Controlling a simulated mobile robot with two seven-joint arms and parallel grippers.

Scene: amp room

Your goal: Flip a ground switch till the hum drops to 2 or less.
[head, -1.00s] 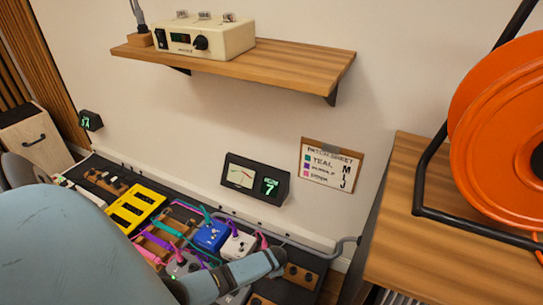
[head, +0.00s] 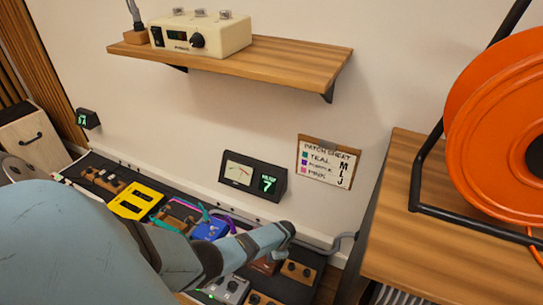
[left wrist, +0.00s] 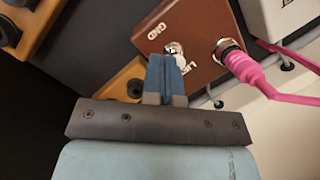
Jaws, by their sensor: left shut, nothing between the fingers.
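A brown box (left wrist: 188,30) marked GND fills the upper middle of the left wrist view. Its metal toggle switch (left wrist: 174,47) sits just beyond my left gripper's fingertips (left wrist: 165,62), which are shut and empty. I cannot tell whether they touch it. A pink cable plug (left wrist: 238,62) is in the box's jack, right of the switch. In the head view my left gripper (head: 289,229) is over the right part of the pedalboard. The hum meter (head: 254,178) on the wall side has a needle dial and a green display (head: 268,184) reading 7. My right gripper is out of view.
Wooden blocks with knobs (head: 298,271) sit at the right end. A shelf (head: 270,65) holds a cream amp (head: 203,36). An orange cable reel (head: 510,120) stands on a wooden top at right.

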